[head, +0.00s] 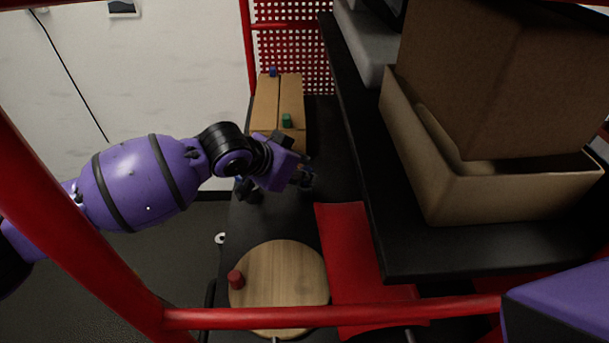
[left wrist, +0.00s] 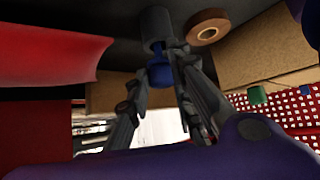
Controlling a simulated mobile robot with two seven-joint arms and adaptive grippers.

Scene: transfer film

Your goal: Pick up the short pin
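A bit of blue also shows at the fingertips in the head view. A red pin (head: 236,280) is on the round wooden board (head: 285,280). My right gripper is out of view.
A cardboard box (head: 265,100) bears a green piece (head: 286,120) and a blue piece (head: 273,72). A brown ring (left wrist: 207,27) lies near the grey cylinder. A black shelf with an open carton (head: 500,190) overhangs the right; red frame bars cross the front.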

